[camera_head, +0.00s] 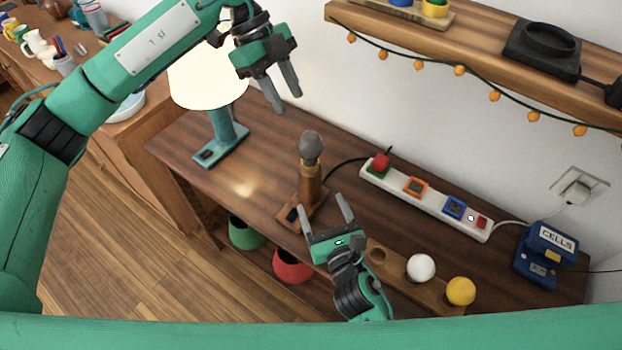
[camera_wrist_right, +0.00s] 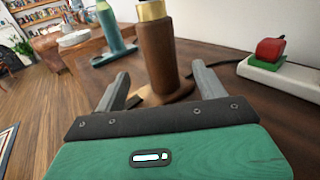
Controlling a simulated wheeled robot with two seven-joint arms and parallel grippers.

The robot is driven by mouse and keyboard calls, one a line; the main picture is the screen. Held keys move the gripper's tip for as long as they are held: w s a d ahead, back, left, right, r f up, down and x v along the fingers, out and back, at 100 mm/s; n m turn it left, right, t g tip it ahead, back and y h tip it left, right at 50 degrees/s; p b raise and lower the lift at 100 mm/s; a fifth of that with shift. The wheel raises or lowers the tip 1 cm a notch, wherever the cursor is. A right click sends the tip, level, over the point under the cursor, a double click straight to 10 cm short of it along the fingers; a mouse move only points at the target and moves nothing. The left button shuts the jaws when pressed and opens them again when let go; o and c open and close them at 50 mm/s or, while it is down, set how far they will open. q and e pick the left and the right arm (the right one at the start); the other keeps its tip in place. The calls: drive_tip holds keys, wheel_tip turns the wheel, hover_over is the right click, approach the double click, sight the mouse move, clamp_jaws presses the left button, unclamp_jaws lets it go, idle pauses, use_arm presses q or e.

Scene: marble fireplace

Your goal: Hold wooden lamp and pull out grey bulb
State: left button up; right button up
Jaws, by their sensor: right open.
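The grey bulb (camera_head: 311,147) sits in the top of the lamp. My right gripper (camera_head: 324,212) is open, close in front of the lamp's post. In the right wrist view the lamp's post (camera_wrist_right: 158,50) rises just beyond and between the open fingers (camera_wrist_right: 160,88); I cannot tell whether they touch it. The bulb is out of that view. My left gripper (camera_head: 283,92) is open and empty, above and left of the bulb, fingers pointing down.
A teal lamp with a lit shade (camera_head: 207,85) stands at the left. A white power strip (camera_head: 425,199) lies to the right. A wooden holder (camera_head: 393,262) bears a white bulb (camera_head: 420,268) and a yellow bulb (camera_head: 460,291). A shelf (camera_head: 470,60) overhangs at the back.

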sight(310, 153)
drive_tip(key=x, duration=1)
drive_tip(key=c, duration=1.4)
use_arm(q)
drive_tip(key=o, duration=0.5)
drive_tip(key=shift+o, duration=1.4)
drive_tip(key=shift+s+d, duration=0.2)
drive_tip(key=shift+d, duration=0.2)
drive_tip(key=s+d+t+y, duration=0.1)
drive_tip(key=s+d+y, duration=0.1)
drive_tip(key=shift+d+f+t+y, duration=0.2)
drive_tip(key=shift+d+t+y, duration=0.2)
use_arm(e)
drive_tip(key=shift+f, duration=0.1)
use_arm(q)
drive_tip(key=shift+s+d+f+t+y, duration=0.45)
drive_tip(key=shift+t+y, duration=0.25)
drive_tip(key=shift+y, duration=0.1)
drive_tip(key=shift+f, duration=0.4)
wheel_tip(310, 153, down, 11)
drive_tip(key=shift+f, duration=0.2)
